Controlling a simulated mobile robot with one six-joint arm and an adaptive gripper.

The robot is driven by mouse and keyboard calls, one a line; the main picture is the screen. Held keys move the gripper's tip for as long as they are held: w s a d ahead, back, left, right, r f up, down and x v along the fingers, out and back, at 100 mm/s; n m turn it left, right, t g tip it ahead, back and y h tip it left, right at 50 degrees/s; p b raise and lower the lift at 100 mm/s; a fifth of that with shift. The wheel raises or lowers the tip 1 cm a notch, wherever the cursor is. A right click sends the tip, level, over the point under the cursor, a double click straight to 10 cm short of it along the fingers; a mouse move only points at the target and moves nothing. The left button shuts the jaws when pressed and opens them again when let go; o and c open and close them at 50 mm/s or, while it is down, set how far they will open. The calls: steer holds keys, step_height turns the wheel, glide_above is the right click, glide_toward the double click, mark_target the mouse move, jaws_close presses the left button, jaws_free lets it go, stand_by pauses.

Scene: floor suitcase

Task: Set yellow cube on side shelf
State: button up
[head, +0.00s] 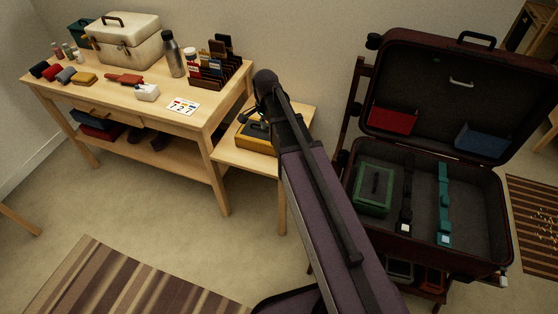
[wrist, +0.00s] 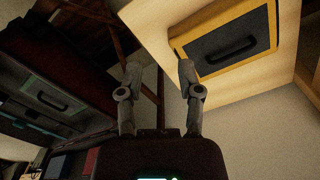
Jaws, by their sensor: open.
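The yellow cube (head: 252,140) is a flat yellow pouch with a dark top panel and a black handle. It lies on the wooden side shelf (head: 230,157), between the long table and the open suitcase. In the wrist view the yellow cube (wrist: 268,38) rests flat on the pale shelf top (wrist: 218,86), handle up, near the shelf's edge. My gripper (wrist: 159,70) is open, with nothing between its fingers. It appears apart from the cube, with the cube to the right of the fingers. In the head view my arm hides the right part of the cube and shelf.
An open dark red suitcase (head: 500,212) on the right holds a green cube (head: 373,190) and straps, with red and blue pouches in its lid. The long table (head: 140,98) on the left carries a white case (head: 125,45), a bottle (head: 174,55) and several small items.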

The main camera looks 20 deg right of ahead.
steer(key=s+n, duration=1.3)
steer(key=s, duration=0.2)
steer(key=shift+s+a, duration=0.15)
steer(key=shift+r, duration=0.1)
step_height(320, 180, up, 14)
steer(key=p, duration=1.3)
steer(key=shift+f+p, duration=0.25)
steer(key=shift+p, duration=0.1)
